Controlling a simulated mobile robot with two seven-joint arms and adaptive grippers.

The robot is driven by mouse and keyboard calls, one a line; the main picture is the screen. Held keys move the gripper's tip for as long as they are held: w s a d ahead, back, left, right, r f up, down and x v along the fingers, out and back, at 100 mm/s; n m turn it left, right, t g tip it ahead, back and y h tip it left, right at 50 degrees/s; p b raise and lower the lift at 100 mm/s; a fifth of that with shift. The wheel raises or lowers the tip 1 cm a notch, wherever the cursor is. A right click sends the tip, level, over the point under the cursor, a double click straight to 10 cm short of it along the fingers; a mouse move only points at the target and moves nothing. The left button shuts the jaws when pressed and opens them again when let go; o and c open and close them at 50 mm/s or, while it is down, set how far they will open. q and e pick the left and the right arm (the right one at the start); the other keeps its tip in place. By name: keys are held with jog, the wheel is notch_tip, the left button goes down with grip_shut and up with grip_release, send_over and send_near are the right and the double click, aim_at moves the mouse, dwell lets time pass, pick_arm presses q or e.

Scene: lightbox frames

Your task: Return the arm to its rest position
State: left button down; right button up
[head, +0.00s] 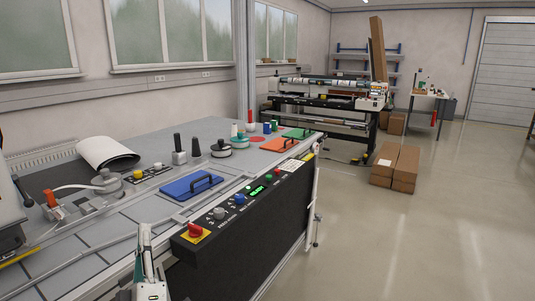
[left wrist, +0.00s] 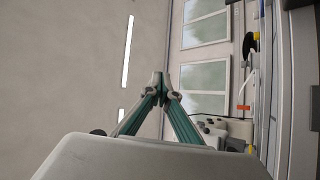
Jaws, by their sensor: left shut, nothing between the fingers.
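My left gripper (head: 146,230) shows at the bottom of the head view, in front of the near edge of the work table (head: 110,232). Its fingers point upward. In the left wrist view the green fingers of the left gripper (left wrist: 159,80) meet at their tips, shut, with nothing between them. Behind them are the wall, the windows (left wrist: 205,100) and ceiling lights (left wrist: 128,50). My right gripper is not in view.
A black control panel (head: 250,240) with a red knob (head: 195,230) runs along the table front, right of the gripper. A blue plate (head: 190,187) with a handle lies on the table. Cardboard boxes (head: 395,167) stand on the floor; the floor (head: 430,240) at right is clear.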

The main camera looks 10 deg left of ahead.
pick_arm(q)
jog(key=s+d+f+m+g+h, duration=0.1)
jog(key=d+f+m+h, duration=0.65)
jog(key=f, duration=0.25)
jog(key=d+f+m+g+h, duration=0.2)
jog(key=d+f+m+h, duration=0.45)
jog(key=f+m, duration=0.2)
jog(key=s+d+f+m+g, duration=0.2)
jog(key=s+f+g, duration=0.2)
jog(key=s+f, duration=0.3)
jog(key=s+d+f+m+g, duration=0.2)
jog(key=s+f, duration=0.5)
jog(key=f, duration=0.8)
jog(key=shift+d+f+m+g, duration=0.4)
jog(key=shift+m+g, duration=0.2)
jog(key=shift+g, duration=0.4)
